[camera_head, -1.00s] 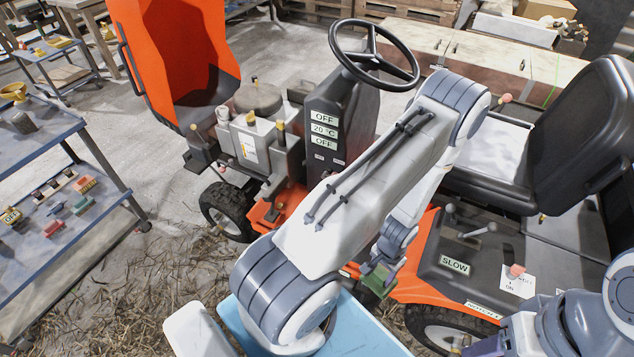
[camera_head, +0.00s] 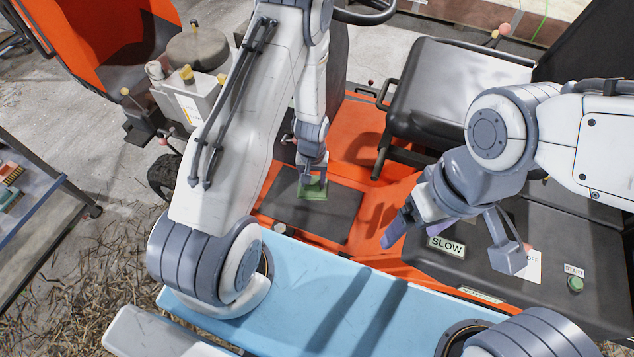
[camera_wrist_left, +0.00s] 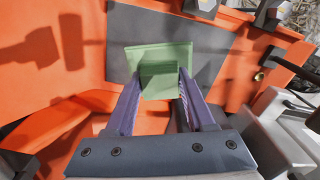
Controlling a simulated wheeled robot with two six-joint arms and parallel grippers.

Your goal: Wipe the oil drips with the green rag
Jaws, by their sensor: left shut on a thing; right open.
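The green rag (camera_head: 311,190) is held in my left gripper (camera_head: 312,176), over the dark mat (camera_head: 322,217) on the orange mower floor. In the left wrist view, the rag (camera_wrist_left: 165,57) is a flat green piece with a block-like part between the two purple fingers (camera_wrist_left: 160,85). The dark mat (camera_wrist_left: 215,65) lies behind it; I cannot tell whether the rag touches it. No oil drips can be made out; the rag and arm cover part of the mat. My right gripper (camera_head: 451,250) is open and empty above the black side panel with the SLOW label.
The black seat (camera_head: 440,90) stands behind the mat, with a side lever near it. The grey engine unit (camera_head: 195,90) is at the left. A trolley (camera_head: 25,190) stands at the far left. The right panel carries a green START button (camera_head: 575,284).

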